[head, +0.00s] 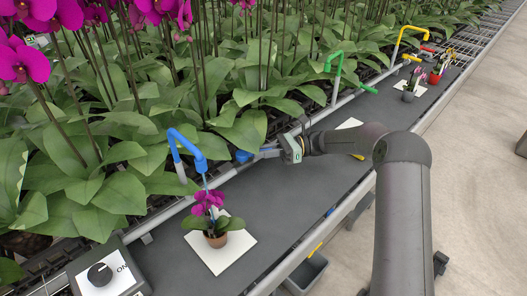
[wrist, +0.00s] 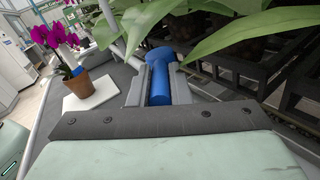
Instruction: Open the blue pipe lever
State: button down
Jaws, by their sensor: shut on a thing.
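The blue pipe (head: 178,134) arches up at the left of the bench rail, its spout above a potted magenta orchid (head: 215,215). A thin blue streak runs down from the spout to the plant. The blue lever (head: 243,156) sits low on the rail, right of the pipe. My gripper (head: 265,153) reaches it from the right and is shut on it. In the wrist view the lever (wrist: 159,82) lies lengthwise between the two grey fingers of my gripper (wrist: 160,88). The lever's joint with the pipe is hidden in both views.
Leaves (head: 240,125) hang close above the lever and my gripper. The orchid stands on a white square (head: 235,256). A control box (head: 103,273) with a knob marked ON is at bottom left. Green (head: 335,65) and yellow (head: 409,40) pipes stand farther along.

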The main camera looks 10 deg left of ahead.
jog(key=c, duration=1.3)
grip_release()
jog(key=shift+c, duration=0.2)
jog(key=v, duration=1.7)
jog(key=shift+d+b, duration=0.2)
jog(key=shift+b, duration=0.1)
